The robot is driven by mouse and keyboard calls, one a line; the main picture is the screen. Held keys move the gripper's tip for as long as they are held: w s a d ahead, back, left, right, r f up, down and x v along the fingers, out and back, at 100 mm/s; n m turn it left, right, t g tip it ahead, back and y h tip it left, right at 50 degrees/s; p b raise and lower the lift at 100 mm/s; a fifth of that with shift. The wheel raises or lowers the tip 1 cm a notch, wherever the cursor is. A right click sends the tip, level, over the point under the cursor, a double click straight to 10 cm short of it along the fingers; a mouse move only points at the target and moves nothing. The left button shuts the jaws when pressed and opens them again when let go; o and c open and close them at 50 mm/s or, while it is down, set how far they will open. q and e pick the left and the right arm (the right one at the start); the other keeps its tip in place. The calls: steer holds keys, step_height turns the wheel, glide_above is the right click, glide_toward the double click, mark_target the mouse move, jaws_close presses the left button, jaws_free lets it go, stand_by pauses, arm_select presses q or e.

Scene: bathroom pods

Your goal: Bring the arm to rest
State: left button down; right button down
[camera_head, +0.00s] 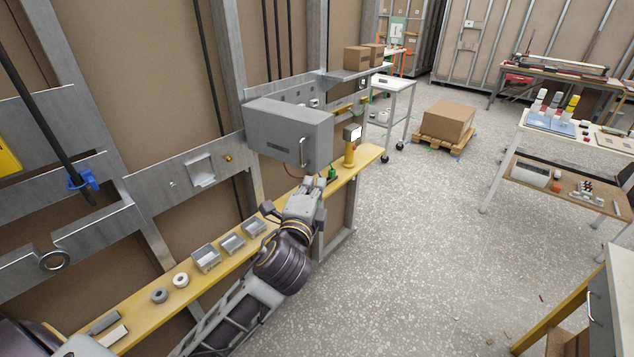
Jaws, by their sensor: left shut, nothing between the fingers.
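My left arm (277,268) reaches up from the bottom left of the head view. Its gripper (312,184) is shut and empty. It shows over the far part of the yellow shelf (213,268), just below the grey box (290,132) on the wall frame. A small green-topped item (332,174) is close to the fingertips; I cannot tell whether they touch. My right gripper is not in view.
The shelf holds several grey trays (206,258) and two rolls (180,280). A yellow post device (351,147) stands farther along it. A cart (396,100), a carton (447,120) on a pallet and worktables stand beyond.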

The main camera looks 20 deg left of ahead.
arm_select(q)
steer(key=shift+s, duration=0.35)
steer(key=shift+n, duration=0.3)
